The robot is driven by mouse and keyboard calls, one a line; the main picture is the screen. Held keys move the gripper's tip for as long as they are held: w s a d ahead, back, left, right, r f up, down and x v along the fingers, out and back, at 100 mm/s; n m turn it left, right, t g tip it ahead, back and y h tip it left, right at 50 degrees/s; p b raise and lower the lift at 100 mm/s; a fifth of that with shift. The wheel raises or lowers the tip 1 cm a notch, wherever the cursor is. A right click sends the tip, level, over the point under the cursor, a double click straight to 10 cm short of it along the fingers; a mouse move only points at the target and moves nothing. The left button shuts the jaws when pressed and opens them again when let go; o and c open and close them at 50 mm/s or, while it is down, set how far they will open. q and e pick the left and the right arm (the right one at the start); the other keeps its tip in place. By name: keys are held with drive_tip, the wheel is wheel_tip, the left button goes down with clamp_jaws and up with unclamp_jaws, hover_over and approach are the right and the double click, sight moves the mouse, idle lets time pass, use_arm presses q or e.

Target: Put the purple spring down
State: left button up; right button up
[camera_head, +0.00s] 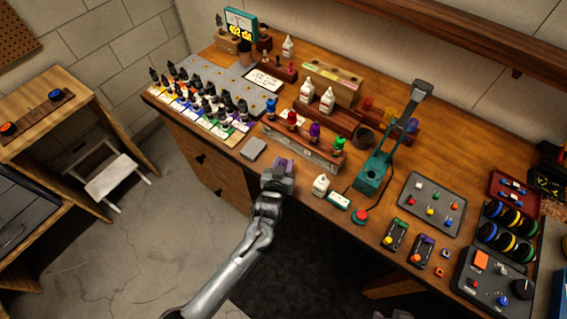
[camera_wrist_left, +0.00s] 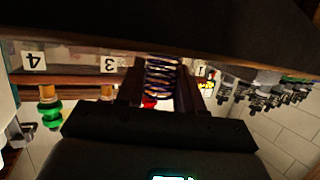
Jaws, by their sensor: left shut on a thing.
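My left gripper (camera_head: 278,172) is at the front edge of the workbench (camera_head: 440,168), just in front of a rack with coloured pieces. It is shut on the purple spring, a small coil that shows between the two dark fingers in the left wrist view (camera_wrist_left: 160,78). In the head view only a little purple shows at the fingertips, so I cannot tell whether the spring touches anything below. The rack (camera_head: 302,148) holds a blue piece (camera_head: 270,104), a red piece (camera_head: 292,118), a purple piece (camera_head: 314,131) and a green piece (camera_head: 340,143).
Number labels (camera_wrist_left: 108,64) show in the wrist view.

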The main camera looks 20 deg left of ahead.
use_arm(q)
drive_tip(key=o, duration=1)
drive_tip(key=shift+f+b, duration=0.2)
drive_tip(key=shift+b, duration=0.3)
drive_tip(key=s+m+g+h+b, duration=0.1)
drive_tip(key=s+g, duration=0.4)
drive_tip(key=s, duration=1.5)
drive_tip(key=shift+a+m+h, duration=0.15)
drive_tip(key=shift+m+h, duration=0.35)
drive_tip(key=shift+h, duration=0.5)
drive_tip(key=s+a+g, duration=0.1)
drive_tip(key=s+g, duration=0.1)
drive_tip(key=s, duration=0.2)
drive_tip(key=s+a+m+g, duration=0.1)
drive_tip(key=s+g, duration=0.1)
drive_tip(key=s, duration=0.2)
drive_tip(key=s+a+g, duration=0.1)
drive_tip(key=s+a, duration=0.1)
drive_tip(key=s, duration=0.2)
drive_tip(key=shift+s+r+m+g+y, duration=0.25)
drive_tip(key=shift+s+m+g+y, duration=0.05)
drive_tip(key=shift+g+y, duration=0.1)
